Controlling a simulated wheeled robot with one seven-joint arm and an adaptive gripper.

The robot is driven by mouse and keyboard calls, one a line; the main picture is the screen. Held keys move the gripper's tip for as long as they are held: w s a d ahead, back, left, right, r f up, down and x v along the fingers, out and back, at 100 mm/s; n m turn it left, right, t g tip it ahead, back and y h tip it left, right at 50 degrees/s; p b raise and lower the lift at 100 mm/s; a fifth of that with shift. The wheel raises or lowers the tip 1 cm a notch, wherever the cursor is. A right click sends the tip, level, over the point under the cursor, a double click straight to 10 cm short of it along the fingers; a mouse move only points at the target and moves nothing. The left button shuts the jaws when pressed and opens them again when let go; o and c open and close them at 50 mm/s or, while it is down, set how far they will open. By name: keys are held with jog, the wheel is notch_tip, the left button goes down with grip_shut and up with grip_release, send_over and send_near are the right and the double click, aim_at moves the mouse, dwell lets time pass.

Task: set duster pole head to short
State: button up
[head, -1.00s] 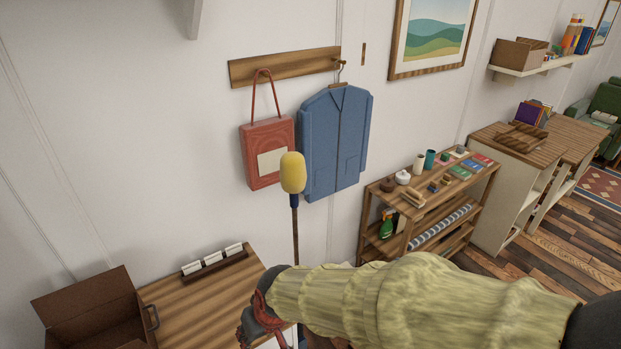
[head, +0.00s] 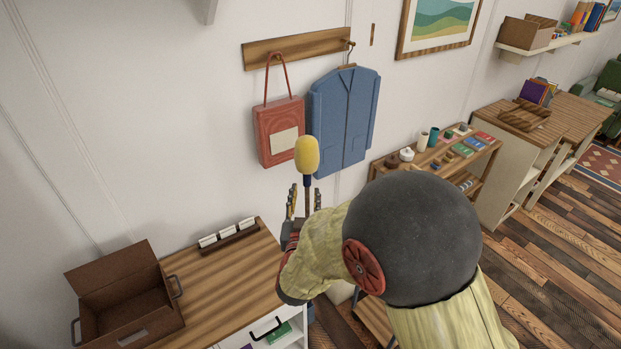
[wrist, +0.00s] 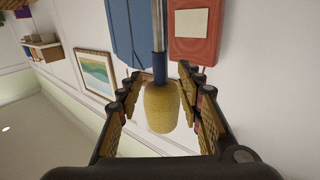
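The duster has a yellow head (head: 307,154) on top of a thin upright pole. In the wrist view the yellow head (wrist: 161,108) lies between the fingers, with a dark blue collar (wrist: 159,70) and a grey pole (wrist: 158,28) beyond it. My gripper (head: 304,200) is open, just below the head in the head view, with its fingers on either side of the pole. In the wrist view my gripper (wrist: 163,92) shows gaps between both fingers and the duster. The lower pole is hidden behind my arm.
A red bag (head: 278,143) and a blue jacket (head: 344,120) hang on the wall close behind the duster. A wooden-topped cabinet (head: 215,285) with an open brown box (head: 128,310) is at lower left. A shelf unit (head: 455,160) stands to the right.

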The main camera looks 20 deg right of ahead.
aim_at(307, 181)
jog(key=x, duration=0.7)
jog(key=shift+w+d+r, duration=0.1)
jog(key=shift+w+d, duration=0.05)
jog(key=shift+w, duration=0.2)
jog(key=c, duration=0.3)
grip_shut()
dwell(0.4)
